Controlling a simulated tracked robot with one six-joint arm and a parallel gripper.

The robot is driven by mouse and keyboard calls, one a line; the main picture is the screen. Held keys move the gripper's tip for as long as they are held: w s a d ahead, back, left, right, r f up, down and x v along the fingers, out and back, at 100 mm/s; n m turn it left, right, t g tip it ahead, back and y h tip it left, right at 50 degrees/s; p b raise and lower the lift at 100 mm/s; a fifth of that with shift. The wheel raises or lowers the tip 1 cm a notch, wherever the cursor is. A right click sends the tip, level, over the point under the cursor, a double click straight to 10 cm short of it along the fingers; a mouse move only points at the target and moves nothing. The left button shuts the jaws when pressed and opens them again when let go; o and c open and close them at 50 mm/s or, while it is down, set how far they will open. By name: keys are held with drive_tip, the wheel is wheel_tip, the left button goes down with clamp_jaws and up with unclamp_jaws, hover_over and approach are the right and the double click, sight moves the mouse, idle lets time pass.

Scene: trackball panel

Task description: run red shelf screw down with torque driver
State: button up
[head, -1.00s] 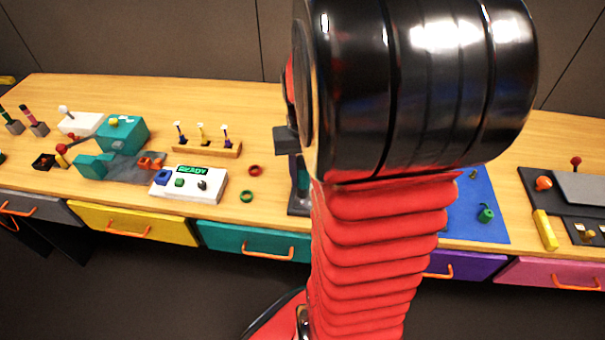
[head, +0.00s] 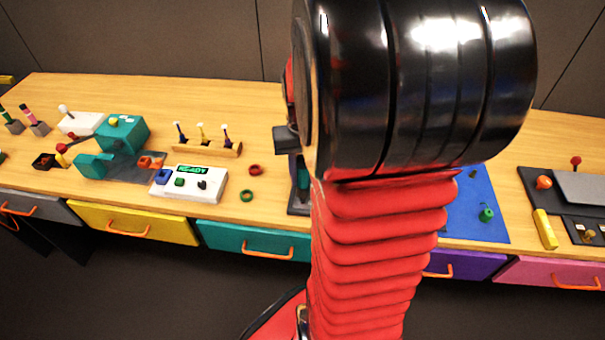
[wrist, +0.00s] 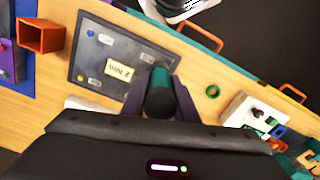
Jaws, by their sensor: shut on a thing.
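My gripper (wrist: 158,100) shows in the wrist view, its two dark fingers shut on a black and teal cylindrical tool, seemingly the torque driver (wrist: 159,92). I see the tool nearly end-on, and its tip is hidden. A dark grey panel (wrist: 128,52) with a yellow "2 Nm" label (wrist: 118,72) lies just beyond the tool. Small yellow, blue and pale screw-like heads sit on the panel. I cannot make out a red screw on it; the tool and gripper cover its near corner. In the head view my arm hides the gripper and most of this panel.
An orange open box (wrist: 40,36) stands left of the panel in the wrist view. Drawers with orange handles line the bench front.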

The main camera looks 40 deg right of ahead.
drive_tip(key=shift+r, duration=3)
drive_tip(key=shift+w, duration=0.1)
